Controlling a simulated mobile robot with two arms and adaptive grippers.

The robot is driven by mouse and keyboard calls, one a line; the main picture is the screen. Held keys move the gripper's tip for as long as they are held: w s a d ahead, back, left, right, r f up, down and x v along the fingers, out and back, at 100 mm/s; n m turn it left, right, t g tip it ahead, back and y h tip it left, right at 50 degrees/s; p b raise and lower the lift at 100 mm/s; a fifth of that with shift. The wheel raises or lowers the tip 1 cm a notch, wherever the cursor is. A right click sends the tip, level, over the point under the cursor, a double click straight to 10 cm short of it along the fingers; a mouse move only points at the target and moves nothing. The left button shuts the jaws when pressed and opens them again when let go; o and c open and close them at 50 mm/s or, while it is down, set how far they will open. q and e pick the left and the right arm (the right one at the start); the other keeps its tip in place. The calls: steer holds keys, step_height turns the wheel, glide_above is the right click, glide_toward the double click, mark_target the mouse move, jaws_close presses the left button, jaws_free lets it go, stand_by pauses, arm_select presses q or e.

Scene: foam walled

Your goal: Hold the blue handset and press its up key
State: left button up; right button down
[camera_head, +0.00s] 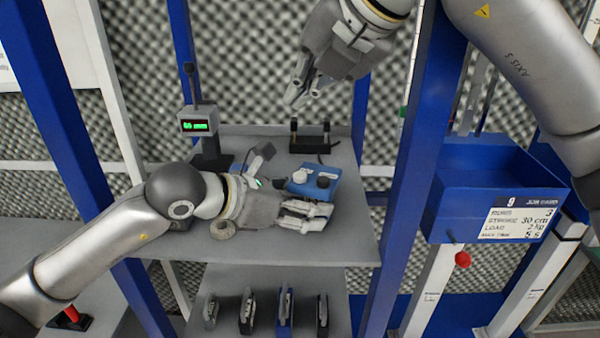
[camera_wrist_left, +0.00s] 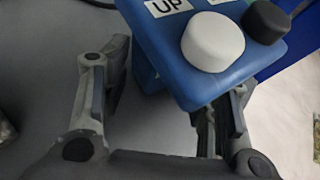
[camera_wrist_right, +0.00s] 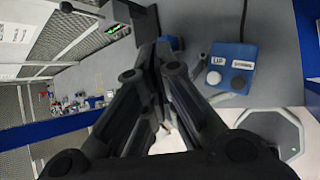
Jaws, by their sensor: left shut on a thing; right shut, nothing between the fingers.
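The blue handset (camera_head: 322,187) is above the grey shelf, at my left gripper (camera_head: 308,214), which is shut on it. In the left wrist view the handset's blue body (camera_wrist_left: 167,50) sits between the fingers, with a white key (camera_wrist_left: 212,41) beside an "UP" label (camera_wrist_left: 168,7) and a dark key (camera_wrist_left: 266,21) next to it. The right wrist view shows the handset (camera_wrist_right: 243,57) with its white key (camera_wrist_right: 214,78) and dark key (camera_wrist_right: 239,83) facing up. My right gripper (camera_head: 299,97) is shut and empty, above and apart from the handset.
A small display with green digits (camera_head: 195,125) stands at the back left of the shelf (camera_head: 345,235). A dark two-post holder (camera_head: 310,140) stands behind the handset. Several upright devices (camera_head: 284,310) stand on the lower shelf. A blue bin (camera_head: 490,180) and a blue post (camera_head: 410,170) are at right.

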mark_target(306, 176)
steer(key=shift+w+d+f+h, duration=0.2)
steer(key=shift+d+f+h, duration=0.05)
steer(key=shift+f+h, duration=0.1)
steer(key=shift+f, duration=0.1)
steer(key=shift+f, duration=4.3)
steer(key=shift+f, duration=0.1)
steer(key=shift+f, duration=0.3)
